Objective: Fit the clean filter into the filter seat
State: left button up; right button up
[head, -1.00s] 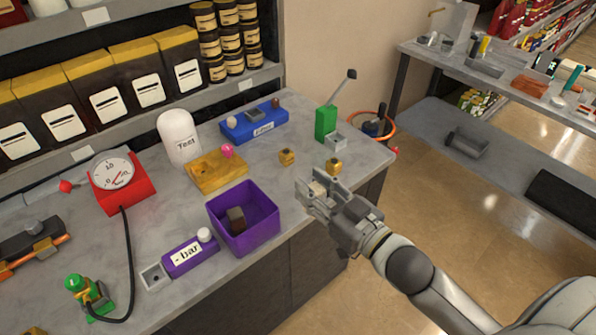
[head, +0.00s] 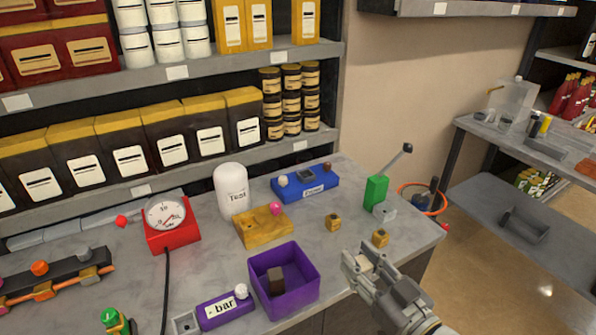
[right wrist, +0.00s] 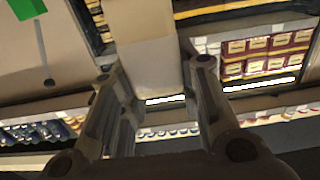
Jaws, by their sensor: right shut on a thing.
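My right gripper (head: 366,264) is shut on a pale beige block, which looks like the clean filter (head: 367,263). It holds the block over the table's front right edge, right of the purple bin. In the right wrist view the pale block (right wrist: 153,62) sits between the two fingers. A dark brown block (head: 277,280) lies in the purple bin (head: 303,266). A small grey hollow block (head: 384,211) stands by the green lever unit (head: 376,191). Another grey block with a recess (head: 186,322) adjoins the purple "bar" unit (head: 225,309). I cannot tell which is the filter seat. My left gripper is out of view.
A yellow block with a pink knob (head: 262,228), a white tank (head: 231,190), a blue control box (head: 305,187) and a red gauge (head: 171,224) stand behind. Bare table lies around the cubes.

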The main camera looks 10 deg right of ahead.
jog(key=shift+s+a+f+m+h, duration=0.15)
jog(key=shift+s+f+m+h, duration=0.2)
jog(key=shift+s, duration=0.15)
jog(key=s+f+m+t+h, duration=0.1)
jog(key=s+f+m+h, duration=0.1)
jog(key=s+h, duration=0.3)
jog(key=shift+s+d+f+m, duration=0.35)
jog(key=shift+s+m, duration=0.3)
jog(key=shift+s, duration=0.4)
jog(key=shift+h, duration=0.25)
jog(key=w+r+n+y, duration=0.1)
jog(key=w, duration=0.1)
jog(key=w+n+y, duration=0.1)
jog(key=w+y, duration=0.1)
jog(key=w+r+n+y, duration=0.1)
jog(key=w+y, duration=0.1)
jog(key=shift+w+a+r+g, duration=0.35)
jog(key=shift+g, duration=0.05)
jog(key=shift+w+d+r+n+y, duration=0.15)
jog(key=shift+w+r+n+y, duration=0.2)
jog(key=shift+w+n+y, duration=0.25)
jog(key=shift+w, duration=0.1)
